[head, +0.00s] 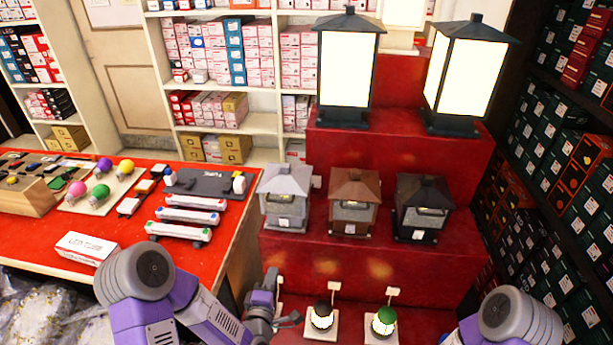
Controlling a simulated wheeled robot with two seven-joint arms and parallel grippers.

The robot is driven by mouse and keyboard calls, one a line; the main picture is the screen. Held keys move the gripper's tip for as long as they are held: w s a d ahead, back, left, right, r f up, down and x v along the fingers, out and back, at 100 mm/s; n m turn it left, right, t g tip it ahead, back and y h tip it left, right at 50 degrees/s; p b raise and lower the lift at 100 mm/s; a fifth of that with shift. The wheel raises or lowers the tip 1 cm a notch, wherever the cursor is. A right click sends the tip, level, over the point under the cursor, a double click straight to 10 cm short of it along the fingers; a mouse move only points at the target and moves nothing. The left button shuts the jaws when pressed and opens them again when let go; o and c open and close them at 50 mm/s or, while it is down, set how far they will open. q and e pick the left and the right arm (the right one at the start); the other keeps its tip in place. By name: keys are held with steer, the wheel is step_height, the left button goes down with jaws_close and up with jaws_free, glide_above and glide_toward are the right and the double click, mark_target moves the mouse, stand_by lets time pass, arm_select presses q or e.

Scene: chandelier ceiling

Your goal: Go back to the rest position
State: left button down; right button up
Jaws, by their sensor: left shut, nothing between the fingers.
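My left gripper (285,318) is low in the middle of the head view, at the end of my purple and grey left arm. It is shut and empty, just left of the small lamps on the lowest red step. My right arm (508,322) shows only in part at the bottom right, and its gripper is out of the picture.
A red stepped display (400,262) holds two large lit lanterns (348,68), (465,75), three house-shaped lanterns (353,200) and two small lamps (321,318), (383,322). A red table (115,225) with bulbs stands left. Shelves of boxes (560,150) line the right.

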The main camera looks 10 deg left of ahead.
arm_select(q)
steer(key=s+d+f+m+g+h, duration=0.25)
steer(key=s+f+m+g, duration=0.2)
steer(key=f, duration=0.35)
steer(key=s+d+f+m+g+h, duration=0.2)
steer(key=s+d+f+m+g, duration=0.25)
steer(key=f, duration=0.35)
steer(key=s+d+f+m+g, duration=0.1)
steer(key=s+f+m+g, duration=0.2)
steer(key=s, duration=0.2)
steer(key=s+f+m+g+p, duration=0.1)
steer(key=s+f+m+g, duration=0.2)
steer(key=s, duration=0.3)
steer(key=shift+s+d+m+g, duration=0.25)
steer(key=shift+d+m+g, duration=0.15)
steer(key=shift+g, duration=0.2)
steer(key=shift+f+h, duration=0.1)
steer(key=shift+h, duration=0.15)
